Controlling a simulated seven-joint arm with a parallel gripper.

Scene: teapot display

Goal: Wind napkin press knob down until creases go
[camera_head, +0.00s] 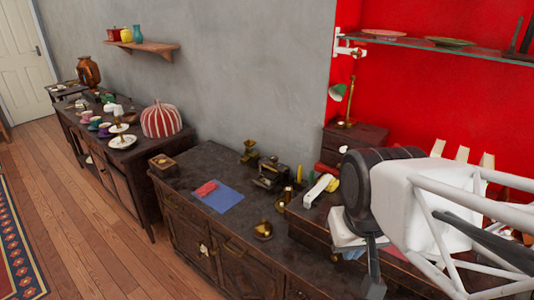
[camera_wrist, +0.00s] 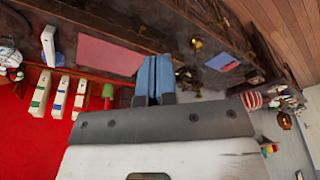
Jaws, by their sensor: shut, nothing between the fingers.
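My gripper (camera_head: 374,285) is at the right of the head view, over the near part of the dark sideboard. In the wrist view its blue fingers (camera_wrist: 153,68) are together and hold nothing. A small dark device with brass parts (camera_head: 270,173) stands towards the back of the sideboard, left of my gripper and apart from it. It may be the napkin press, but its knob and any creased napkin are too small to tell. A blue cloth (camera_head: 222,198) lies flat left of it, also seen in the wrist view (camera_wrist: 222,62), with a small red folded piece (camera_head: 205,188) on it.
Brass pieces (camera_head: 263,230) stand near the sideboard's middle. A white and yellow object (camera_head: 320,189) lies close to my arm. A pink-red sheet (camera_wrist: 108,53) shows in the wrist view. A glass shelf (camera_head: 450,48) juts from the red wall.

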